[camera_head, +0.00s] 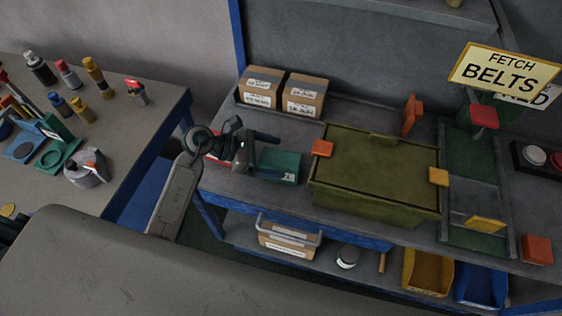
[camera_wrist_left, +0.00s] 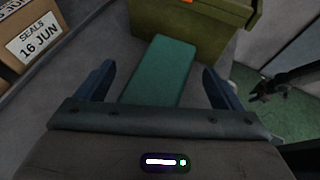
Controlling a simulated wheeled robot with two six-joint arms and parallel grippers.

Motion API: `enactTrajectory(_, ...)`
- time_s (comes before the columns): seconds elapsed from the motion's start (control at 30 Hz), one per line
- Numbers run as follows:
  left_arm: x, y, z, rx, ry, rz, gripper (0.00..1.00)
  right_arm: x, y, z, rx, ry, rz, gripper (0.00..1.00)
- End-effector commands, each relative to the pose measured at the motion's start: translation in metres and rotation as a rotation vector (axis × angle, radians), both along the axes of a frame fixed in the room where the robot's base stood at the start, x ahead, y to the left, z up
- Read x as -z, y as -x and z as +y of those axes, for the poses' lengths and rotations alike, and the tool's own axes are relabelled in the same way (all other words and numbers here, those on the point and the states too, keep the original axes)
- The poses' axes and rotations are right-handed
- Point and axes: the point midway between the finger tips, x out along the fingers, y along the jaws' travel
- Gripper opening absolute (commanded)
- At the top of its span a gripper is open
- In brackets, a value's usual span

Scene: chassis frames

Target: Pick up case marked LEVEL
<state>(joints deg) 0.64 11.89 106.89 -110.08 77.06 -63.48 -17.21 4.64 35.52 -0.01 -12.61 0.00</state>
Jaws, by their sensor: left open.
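A teal case (camera_head: 279,166) lies on the grey bench top, left of the olive box; a small pale label shows on its near side, too small to read. In the left wrist view the case (camera_wrist_left: 160,72) lies lengthwise between the two blue fingers, with no label visible there. My left gripper (camera_head: 262,153) is at the case's left end, open, with fingers apart on either side and not closed on it. A dark jointed part at the right of the left wrist view looks like my right gripper (camera_wrist_left: 262,91), away from the case; its jaws are unclear.
An olive lidded box (camera_head: 375,172) stands close right of the case. Two cardboard cartons (camera_head: 304,94) stand behind it; one (camera_wrist_left: 38,45) reads SEALS 16 JUN. A lower shelf holds a yellow bin (camera_head: 428,272) and a blue bin (camera_head: 482,287). Another table (camera_head: 125,125) is at left.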

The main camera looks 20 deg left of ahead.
Motion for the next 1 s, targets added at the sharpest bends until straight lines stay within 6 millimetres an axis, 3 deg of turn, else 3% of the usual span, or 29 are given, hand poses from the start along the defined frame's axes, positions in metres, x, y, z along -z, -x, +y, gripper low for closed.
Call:
enactTrajectory(0.27,0.0019,-0.0007,-0.0021,0.0,-0.001,0.0,0.88,-0.0006,0.0,0.0012,0.001,-0.001,0.0,0.36)
enactTrajectory(0.63,0.0022,-0.0004,-0.0018,0.0,0.0,0.002,0.19,-0.0004,-0.0001,0.0027,0.001,-0.003,0.0,0.36)
enactTrajectory(1.0,-0.0031,-0.001,-0.0017,0.001,-0.001,-0.002,0.19,0.0029,-0.0003,0.0025,0.001,-0.003,0.0,0.36)
